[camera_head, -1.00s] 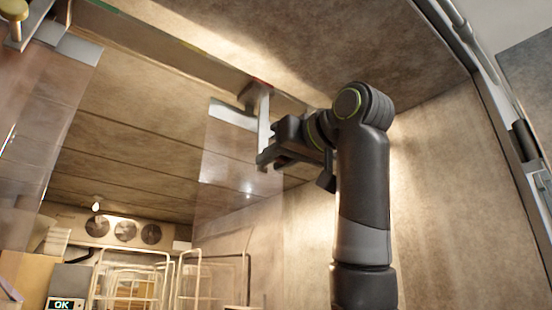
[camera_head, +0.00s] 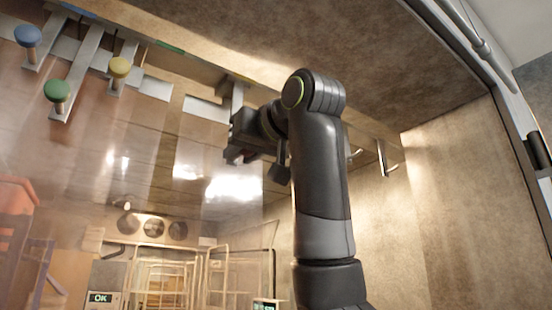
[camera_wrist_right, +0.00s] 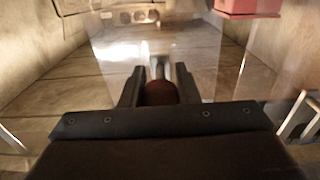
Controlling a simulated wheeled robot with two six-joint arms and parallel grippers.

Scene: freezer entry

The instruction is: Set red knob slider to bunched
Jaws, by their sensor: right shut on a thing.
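The red knob (camera_wrist_right: 161,92) sits between the fingers of my right gripper (camera_wrist_right: 160,88) in the right wrist view. My right gripper (camera_head: 238,153) is shut on it in the head view, where the knob is mostly hidden. Its slider's metal bar (camera_head: 237,97) hangs from the overhead rail (camera_head: 205,62), with a pale plate (camera_head: 206,108) and a clear curtain strip below. To the left on the same rail are sliders with a yellow knob (camera_head: 120,67), a green knob (camera_head: 57,91) and a blue knob (camera_head: 27,36). My left gripper is not in view.
Metal hooks (camera_head: 385,163) stick out right of my right arm. Fans (camera_head: 153,228) and wire racks (camera_head: 165,280) stand in the room beyond the strips. A red box (camera_wrist_right: 247,8) shows at the top of the right wrist view. A gap separates the red-knob slider from the yellow-knob one.

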